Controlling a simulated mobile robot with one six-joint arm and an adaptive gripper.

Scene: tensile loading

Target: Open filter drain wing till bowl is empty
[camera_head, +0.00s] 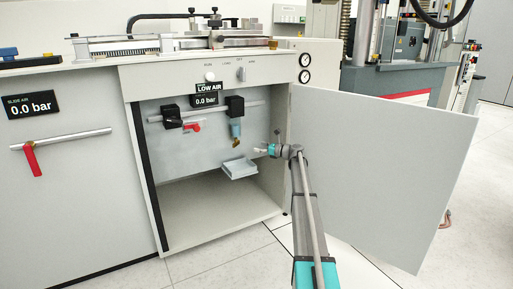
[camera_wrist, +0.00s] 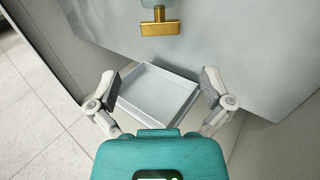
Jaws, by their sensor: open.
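The filter bowl (camera_head: 236,128) hangs under a black block on the pipe inside the open cabinet. Its brass drain wing (camera_head: 236,142) is at the bowl's bottom. In the wrist view the drain wing (camera_wrist: 164,22) shows as a golden crosspiece at the top centre, with only the bowl's lower end (camera_wrist: 161,3) visible. How much liquid the bowl holds cannot be told. My gripper (camera_head: 264,150) is right of and a little below the wing, apart from it. In the wrist view my gripper's fingers (camera_wrist: 162,88) are spread wide with nothing between them.
A shallow grey tray (camera_head: 239,169) sits below the bowl; it also shows in the wrist view (camera_wrist: 186,112). A red-handled valve (camera_head: 193,127) is on the pipe to the left. The open cabinet door (camera_head: 385,170) stands right of my arm. A display (camera_head: 206,100) above reads LOW AIR 0.0 bar.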

